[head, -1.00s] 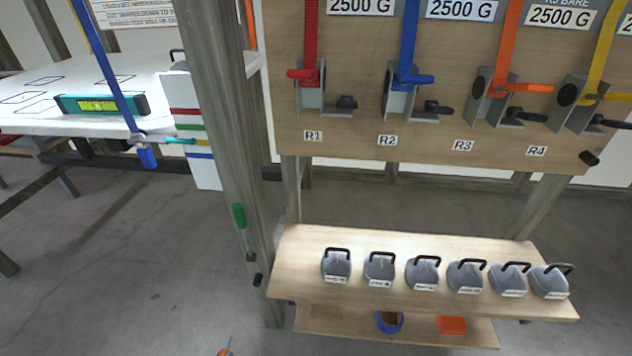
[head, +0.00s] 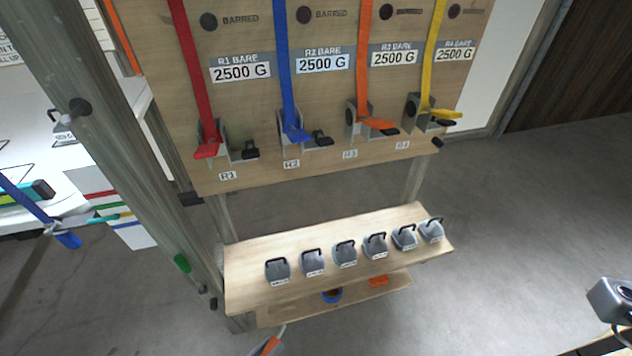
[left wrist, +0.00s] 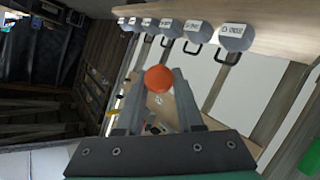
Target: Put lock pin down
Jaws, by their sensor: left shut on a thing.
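My left gripper (left wrist: 158,88) shows in the left wrist view, its two grey fingers shut on the lock pin. Only the round orange end of the lock pin (left wrist: 159,79) shows clearly there, between the fingertips; the rest is hidden. In the head view a small orange and grey piece (head: 268,346) stands at the bottom edge, cut off by the frame; it seems to be the pin in my left gripper, in front of the shelf and apart from it. My right gripper is not in view.
A wooden shelf (head: 240,270) holds a row of grey weights (head: 345,254). Above it, a board (head: 330,172) carries red, blue, orange and yellow straps in cleats. A post (head: 110,150) stands left. Another grey block (head: 612,300) is at lower right. The floor between is clear.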

